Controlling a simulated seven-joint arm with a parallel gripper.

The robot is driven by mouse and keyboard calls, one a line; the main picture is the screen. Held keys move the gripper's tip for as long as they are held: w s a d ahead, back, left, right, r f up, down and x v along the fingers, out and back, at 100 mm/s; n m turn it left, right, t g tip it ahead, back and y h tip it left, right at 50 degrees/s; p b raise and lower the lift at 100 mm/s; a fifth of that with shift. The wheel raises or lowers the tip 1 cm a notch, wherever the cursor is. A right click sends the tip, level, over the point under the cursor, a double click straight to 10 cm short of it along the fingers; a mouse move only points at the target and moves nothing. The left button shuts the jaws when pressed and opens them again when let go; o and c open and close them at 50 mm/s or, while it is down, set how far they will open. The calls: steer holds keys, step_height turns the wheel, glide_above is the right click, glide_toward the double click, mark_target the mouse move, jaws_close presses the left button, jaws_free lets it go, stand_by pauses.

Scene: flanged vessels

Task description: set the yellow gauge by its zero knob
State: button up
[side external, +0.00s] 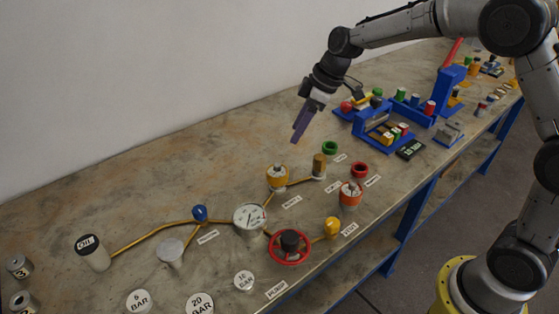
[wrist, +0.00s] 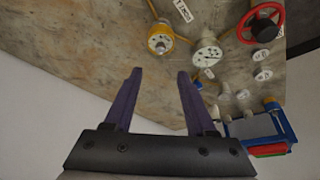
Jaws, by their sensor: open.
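The yellow gauge (side external: 277,178) stands upright on the bench near the middle, with a pale top and joined to brass pipes. It also shows in the wrist view (wrist: 160,38), its whitish round face beyond my fingers. The zero knob is too small to tell apart with certainty. My gripper (side external: 296,139) is in the air above the bench, up and slightly right of the yellow gauge in the side view. In the wrist view its two purple fingers (wrist: 159,74) are apart, with nothing between them.
A white dial gauge (side external: 249,217), a red handwheel (side external: 289,247), an orange-red vessel (side external: 350,195) and a brass cylinder (side external: 319,166) stand around the yellow gauge. Blue fixtures (side external: 380,128) stand farther right. The bench behind the pipes, toward the wall, is clear.

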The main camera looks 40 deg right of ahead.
mark_target(277, 165)
steer(key=x, duration=1.2)
steer(key=shift+f, duration=0.1)
jaws_close()
